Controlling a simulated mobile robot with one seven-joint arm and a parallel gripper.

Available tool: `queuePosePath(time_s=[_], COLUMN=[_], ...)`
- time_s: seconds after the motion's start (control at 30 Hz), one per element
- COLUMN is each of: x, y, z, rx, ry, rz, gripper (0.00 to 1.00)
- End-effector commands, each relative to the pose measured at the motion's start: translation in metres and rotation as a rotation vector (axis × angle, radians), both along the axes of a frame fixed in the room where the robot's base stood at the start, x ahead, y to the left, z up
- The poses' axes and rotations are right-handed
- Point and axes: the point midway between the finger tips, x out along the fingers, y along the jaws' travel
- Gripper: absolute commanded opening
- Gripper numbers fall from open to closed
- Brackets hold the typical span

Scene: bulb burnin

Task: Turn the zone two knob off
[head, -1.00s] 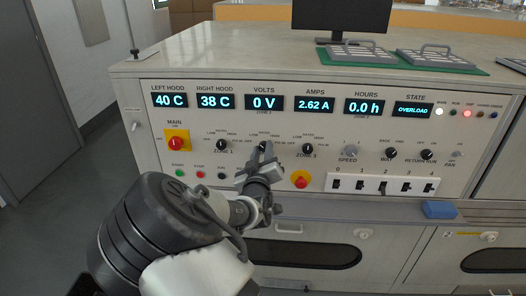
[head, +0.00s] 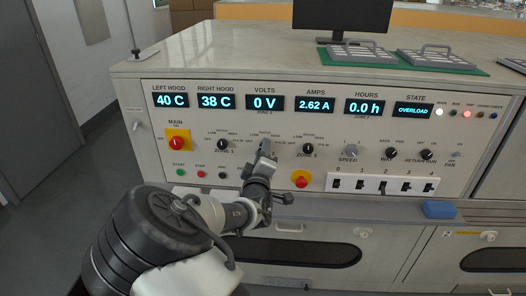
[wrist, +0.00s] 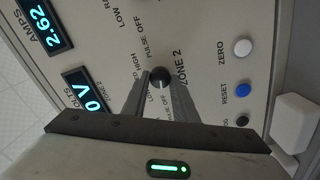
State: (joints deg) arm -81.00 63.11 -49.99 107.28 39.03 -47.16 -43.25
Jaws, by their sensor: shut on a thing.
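The zone two knob (wrist: 161,74) is a small dark round knob beside the ZONE 2 label in the wrist view. My gripper (wrist: 159,86) is shut on it, with one finger on each side. Its pointer is hidden or too dark to read, so I cannot tell its setting. In the head view my gripper (head: 266,149) reaches the panel between the zone one knob (head: 222,144) and the zone three knob (head: 308,149), and covers the zone two knob. The volts display (head: 265,102) reads 0 V and the state display (head: 412,110) reads OVERLOAD.
The red main switch (head: 177,143) is at the panel's left. A red emergency button (head: 300,178) sits close to the right of my gripper. White (wrist: 243,47) and blue (wrist: 242,91) buttons lie beside the knob in the wrist view. A ledge runs below the panel.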

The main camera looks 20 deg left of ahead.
Motion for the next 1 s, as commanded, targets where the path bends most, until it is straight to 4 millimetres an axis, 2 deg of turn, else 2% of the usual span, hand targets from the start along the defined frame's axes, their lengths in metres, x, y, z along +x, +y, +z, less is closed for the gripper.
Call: queuePosePath(time_s=[0.4, 0.43, 0.53, 0.87, 1.0], x=[0.000, 0.000, 0.000, -0.002, -0.015], y=[0.000, 0.000, 0.000, 0.000, -0.003], z=[-0.001, -0.001, -0.001, 0.000, 0.000], rx=[-0.011, -0.011, -0.010, -0.008, -0.009], ry=[0.000, 0.000, 0.000, -0.001, 0.001], rz=[0.000, 0.000, 0.000, 0.000, 0.000], gripper=[0.04, 0.28, 0.44, 0.45, 0.45])
